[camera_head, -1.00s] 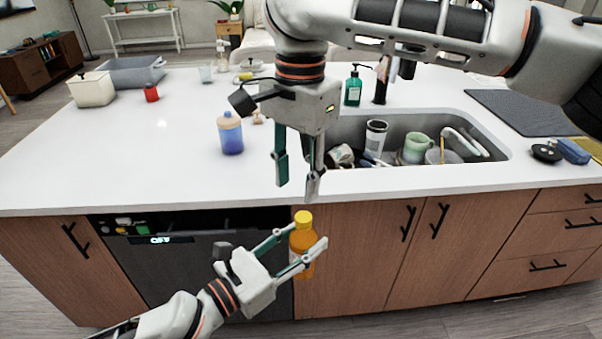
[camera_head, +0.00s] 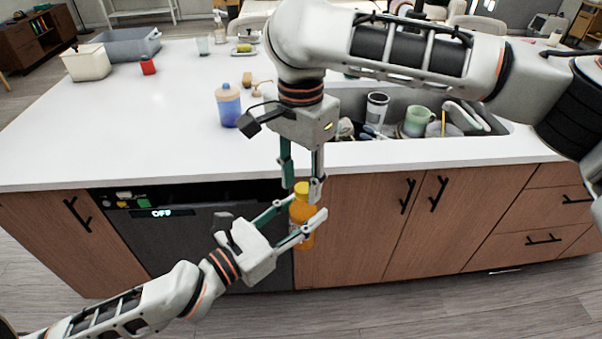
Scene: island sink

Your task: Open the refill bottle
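The refill bottle (camera_head: 302,217) is orange with a yellow cap (camera_head: 302,188). It is upright in front of the island cabinets, off the counter. My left gripper (camera_head: 302,214) comes from the lower left and is shut on the bottle's body, one finger on each side. My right gripper (camera_head: 302,188) points down from above. Its fingers are apart, with the tips at cap height on the left and right of the yellow cap. I cannot tell whether they touch the cap.
The white counter (camera_head: 130,130) is behind the grippers. A blue bottle (camera_head: 228,107) stands on it, with a tan pump top (camera_head: 258,86) nearby. The sink (camera_head: 400,103) holds a green mug (camera_head: 417,121) and other dishes. A grey tub (camera_head: 130,45), a cream container (camera_head: 86,62) and a red item (camera_head: 148,66) stand back left.

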